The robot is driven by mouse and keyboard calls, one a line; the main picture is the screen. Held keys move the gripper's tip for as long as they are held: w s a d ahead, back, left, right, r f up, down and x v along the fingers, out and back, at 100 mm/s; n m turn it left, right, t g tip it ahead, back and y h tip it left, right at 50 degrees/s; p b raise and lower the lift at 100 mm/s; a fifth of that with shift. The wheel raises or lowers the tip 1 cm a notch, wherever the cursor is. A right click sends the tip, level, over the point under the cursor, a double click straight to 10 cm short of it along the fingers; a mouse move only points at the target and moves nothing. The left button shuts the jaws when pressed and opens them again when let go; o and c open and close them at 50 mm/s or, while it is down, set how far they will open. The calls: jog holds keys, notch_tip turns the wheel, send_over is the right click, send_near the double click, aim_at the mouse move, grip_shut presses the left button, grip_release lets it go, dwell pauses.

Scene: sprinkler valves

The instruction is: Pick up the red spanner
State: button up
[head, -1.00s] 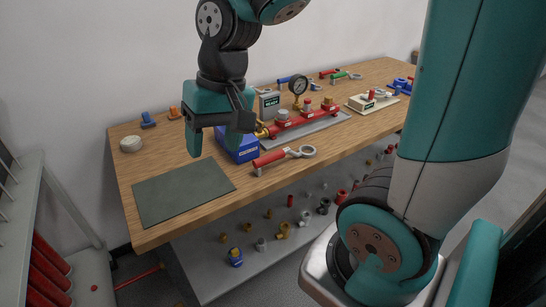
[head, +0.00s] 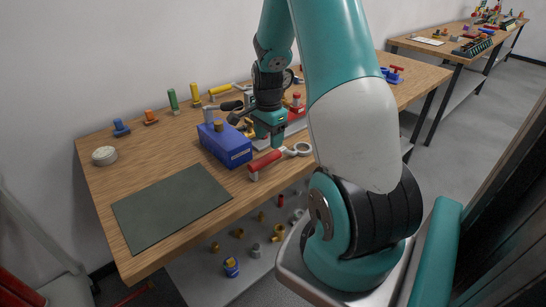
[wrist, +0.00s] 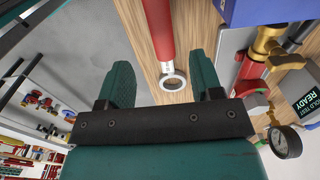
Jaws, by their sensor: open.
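The red spanner (head: 265,160) lies near the front edge of the wooden bench, right of the blue box. Its grey ring end (head: 303,149) points right. In the wrist view its red handle (wrist: 158,25) runs up out of the picture, and the ring (wrist: 173,78) shows between my two fingers. My gripper (head: 271,140) is open and empty, just behind and above the spanner in the head view. It also shows in the wrist view (wrist: 161,72). The height left between fingers and spanner is hard to tell.
A blue box (head: 225,146) stands left of my gripper. A red valve manifold (wrist: 250,75) with a pressure gauge (wrist: 285,142) is close beside the fingers. A dark green mat (head: 170,208) lies clear on the left. Fittings sit on the shelf below.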

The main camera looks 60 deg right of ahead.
aim_at(269, 155)
notch_tip(269, 155, down, 7)
jog(key=shift+f+p, duration=0.2)
jog(key=shift+p, duration=0.7)
jog(key=shift+c, duration=0.2)
grip_shut()
